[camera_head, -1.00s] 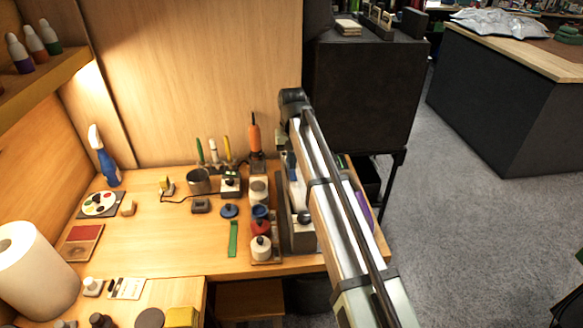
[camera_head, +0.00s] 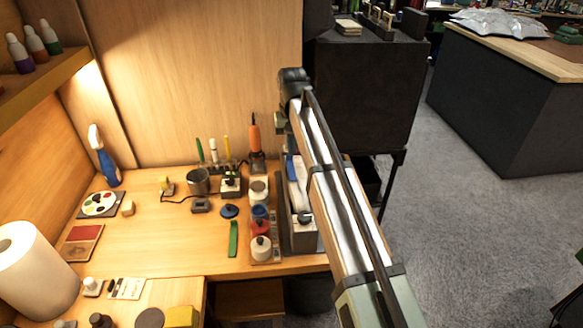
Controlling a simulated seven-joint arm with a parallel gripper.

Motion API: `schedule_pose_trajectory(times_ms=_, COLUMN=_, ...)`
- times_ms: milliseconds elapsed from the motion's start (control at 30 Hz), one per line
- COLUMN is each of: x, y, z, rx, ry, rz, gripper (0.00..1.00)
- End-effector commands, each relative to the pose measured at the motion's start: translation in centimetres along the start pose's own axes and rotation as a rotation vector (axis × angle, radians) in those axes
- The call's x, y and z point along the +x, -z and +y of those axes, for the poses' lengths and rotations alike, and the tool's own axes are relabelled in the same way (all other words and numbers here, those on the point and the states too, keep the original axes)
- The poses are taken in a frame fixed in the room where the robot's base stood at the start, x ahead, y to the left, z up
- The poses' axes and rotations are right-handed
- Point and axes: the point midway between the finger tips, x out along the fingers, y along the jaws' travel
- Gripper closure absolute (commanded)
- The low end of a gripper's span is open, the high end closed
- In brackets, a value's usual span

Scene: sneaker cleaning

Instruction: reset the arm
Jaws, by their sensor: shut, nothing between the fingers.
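My arm (camera_head: 335,200) reaches from the bottom edge, right of centre, up and away past the right end of the workbench (camera_head: 160,240). Its far end is a dark joint (camera_head: 293,82) in front of the black cabinet and the wooden back wall. A small greenish part shows just below that joint. I cannot make out my gripper or its fingers; the arm hides what lies behind it.
Near the arm stand a grey tray of tools (camera_head: 298,240), paint jars (camera_head: 261,246) and an orange-handled tool (camera_head: 255,138). A black cabinet (camera_head: 365,90) stands behind. A paper towel roll (camera_head: 33,275) is at left. Grey floor at right is open.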

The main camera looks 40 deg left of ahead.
Motion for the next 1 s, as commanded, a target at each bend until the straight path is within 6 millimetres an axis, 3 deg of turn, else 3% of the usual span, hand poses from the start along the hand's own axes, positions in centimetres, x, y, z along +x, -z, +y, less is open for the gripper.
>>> schedule_pose_trajectory(times_ms=433, x=0.1, y=0.1, z=0.2, rx=0.002, ry=0.000, rz=0.001, gripper=1.00)
schedule_pose_trajectory(times_ms=567, x=1.4, y=1.0, z=2.1, rx=0.034, ry=0.001, rz=0.023, gripper=1.00)
schedule_pose_trajectory(times_ms=667, x=3.7, y=2.5, z=5.6, rx=0.088, ry=0.001, rz=0.063, gripper=1.00)
schedule_pose_trajectory(times_ms=767, x=6.7, y=4.3, z=10.4, rx=0.159, ry=0.000, rz=0.119, gripper=1.00)
schedule_pose_trajectory(times_ms=1000, x=13.9, y=6.9, z=23.2, rx=0.337, ry=-0.011, rz=0.263, gripper=1.00)
